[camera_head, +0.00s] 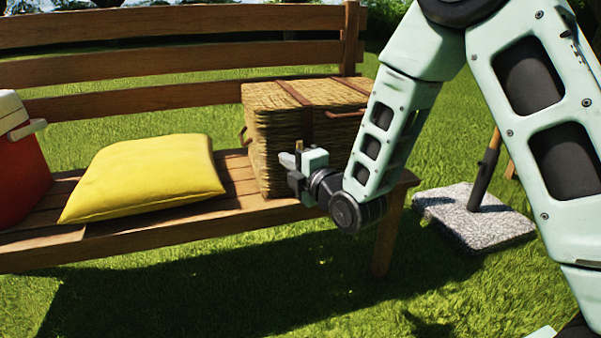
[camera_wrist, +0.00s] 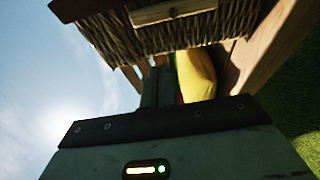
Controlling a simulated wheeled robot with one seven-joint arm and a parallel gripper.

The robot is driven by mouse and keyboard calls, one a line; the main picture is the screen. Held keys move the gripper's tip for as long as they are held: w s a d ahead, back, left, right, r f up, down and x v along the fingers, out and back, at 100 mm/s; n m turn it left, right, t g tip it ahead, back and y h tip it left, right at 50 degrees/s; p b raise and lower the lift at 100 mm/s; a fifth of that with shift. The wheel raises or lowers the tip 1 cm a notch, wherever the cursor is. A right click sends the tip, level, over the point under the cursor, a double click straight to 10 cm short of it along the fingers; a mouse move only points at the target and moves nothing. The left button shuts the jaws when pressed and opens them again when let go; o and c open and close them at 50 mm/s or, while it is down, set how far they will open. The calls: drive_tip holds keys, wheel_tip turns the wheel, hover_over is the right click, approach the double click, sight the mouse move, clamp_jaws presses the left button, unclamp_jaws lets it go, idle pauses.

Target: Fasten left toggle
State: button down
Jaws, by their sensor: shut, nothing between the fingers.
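A wicker basket (camera_head: 285,115) with brown straps and a shut lid stands on the right end of the wooden bench (camera_head: 150,225). My gripper (camera_head: 286,160) is at the basket's front, towards its left side, with its fingers shut and empty. In the wrist view the dark fingers (camera_wrist: 158,88) are together below the wicker wall (camera_wrist: 185,38). A light wooden bar with a small fixing (camera_wrist: 172,11), which looks like the left toggle, lies across the wicker there, apart from the fingertips. In the head view my gripper and arm hide much of the basket's front, including its right side.
A yellow cushion (camera_head: 145,178) lies on the seat left of the basket, with bare slats between. A red cooler (camera_head: 22,170) with a white lid stands at the far left. A stone parasol base (camera_head: 480,222) stands on the grass to the right.

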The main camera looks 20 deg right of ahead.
drive_tip(key=b+x, duration=0.1)
drive_tip(key=x, duration=0.2)
drive_tip(key=shift+w+f, duration=0.2)
drive_tip(key=shift+w, duration=0.15)
drive_tip(key=shift+w+d+b, duration=0.15)
drive_tip(key=shift+d+b, duration=0.4)
drive_tip(key=shift+d, duration=0.6)
drive_tip(key=shift+d+r, duration=0.15)
drive_tip(key=shift+d, duration=0.55)
